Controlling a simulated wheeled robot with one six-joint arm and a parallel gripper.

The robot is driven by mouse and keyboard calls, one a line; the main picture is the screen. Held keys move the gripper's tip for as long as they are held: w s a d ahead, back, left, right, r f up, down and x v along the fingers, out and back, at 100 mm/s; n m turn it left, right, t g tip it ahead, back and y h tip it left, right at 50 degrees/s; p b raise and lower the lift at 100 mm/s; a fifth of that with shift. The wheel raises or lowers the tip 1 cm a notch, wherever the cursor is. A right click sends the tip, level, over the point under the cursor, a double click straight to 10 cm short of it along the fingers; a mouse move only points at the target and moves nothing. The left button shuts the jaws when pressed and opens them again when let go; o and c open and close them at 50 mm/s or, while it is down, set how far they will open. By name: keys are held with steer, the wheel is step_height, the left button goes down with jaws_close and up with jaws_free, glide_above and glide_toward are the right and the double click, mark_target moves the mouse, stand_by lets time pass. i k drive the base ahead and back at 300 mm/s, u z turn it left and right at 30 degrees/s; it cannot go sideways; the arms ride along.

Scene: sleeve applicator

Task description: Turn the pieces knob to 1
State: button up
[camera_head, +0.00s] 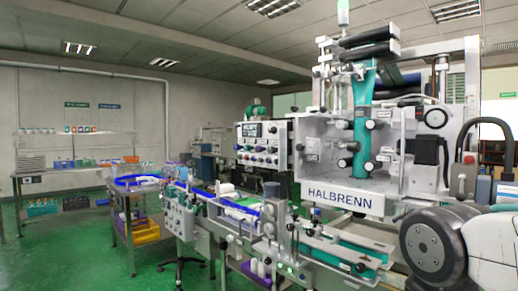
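The control panel (272,133) of the sleeve applicator (338,197) stands upright left of the machine's main housing. It carries a small dark display (249,130) and rows of small dark, red and light knobs or buttons. The labels are too small to read, so I cannot tell which one is the pieces knob or where it points. My arm's large grey and white joint fills the lower right corner. My gripper is outside the picture.
A conveyor with blue rails (205,188) runs in front of the panel, with white items on it. A cart with a yellow bin (145,232) stands left of it. A bench with bottles (70,169) is along the left wall. Green floor (70,265) is clear at lower left.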

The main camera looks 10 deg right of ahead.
mark_target(258, 149)
steer(key=z, duration=0.3)
steer(key=k, duration=0.25)
steer(key=u, duration=0.85)
steer(key=i, duration=1.1)
steer(key=z, duration=0.15)
